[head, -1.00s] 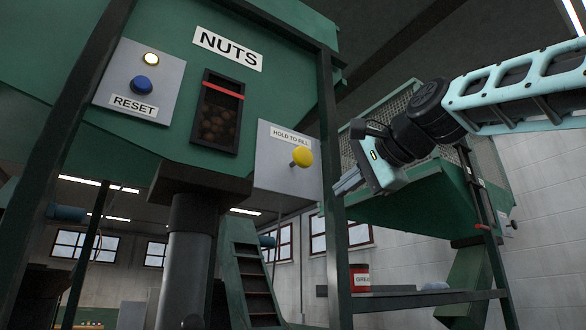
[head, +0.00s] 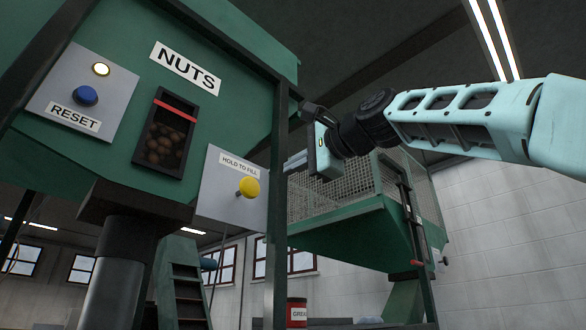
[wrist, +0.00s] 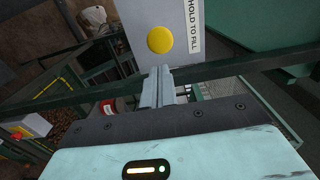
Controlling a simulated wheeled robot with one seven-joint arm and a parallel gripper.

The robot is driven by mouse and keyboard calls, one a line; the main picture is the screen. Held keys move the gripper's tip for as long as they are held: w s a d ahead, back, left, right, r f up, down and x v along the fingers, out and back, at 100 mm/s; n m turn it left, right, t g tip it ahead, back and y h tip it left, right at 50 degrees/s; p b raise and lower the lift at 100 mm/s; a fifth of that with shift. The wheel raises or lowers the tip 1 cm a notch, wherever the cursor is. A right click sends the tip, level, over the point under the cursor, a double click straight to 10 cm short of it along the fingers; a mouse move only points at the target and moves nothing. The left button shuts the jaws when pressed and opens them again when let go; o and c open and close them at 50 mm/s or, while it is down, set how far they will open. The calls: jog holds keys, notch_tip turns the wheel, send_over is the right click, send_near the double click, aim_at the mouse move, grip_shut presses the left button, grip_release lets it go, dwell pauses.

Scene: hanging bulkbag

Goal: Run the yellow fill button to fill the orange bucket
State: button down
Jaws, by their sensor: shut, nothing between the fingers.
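The yellow fill button (head: 249,187) sticks out of a grey panel (head: 222,196) labelled "HOLD TO FILL" on the green machine. My gripper (head: 290,163) is shut and empty, to the right of the button and a little above it, apart from it. In the wrist view the yellow button (wrist: 160,40) lies just beyond my shut fingertips (wrist: 157,72), with a visible gap. I cannot make out the orange bucket in these frames.
A dark green post (head: 277,230) stands between the panel and my gripper in the head view. A blue reset button (head: 85,95) and a nut window (head: 166,135) are at left. A green mesh-sided hopper (head: 345,215) is behind my arm.

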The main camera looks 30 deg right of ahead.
aim_at(253, 187)
jog(key=p+x, duration=0.4)
jog(key=x, duration=0.6)
jog(key=shift+r+p, duration=0.15)
jog(key=shift+p, duration=0.25)
jog(key=shift+w+a+p, duration=0.15)
jog(key=shift+w+p, duration=0.15)
jog(key=shift+w, duration=0.25)
jog(key=shift+w+a, duration=0.1)
jog(key=shift+w, duration=0.1)
jog(key=p+x, duration=0.1)
jog(key=x, duration=0.2)
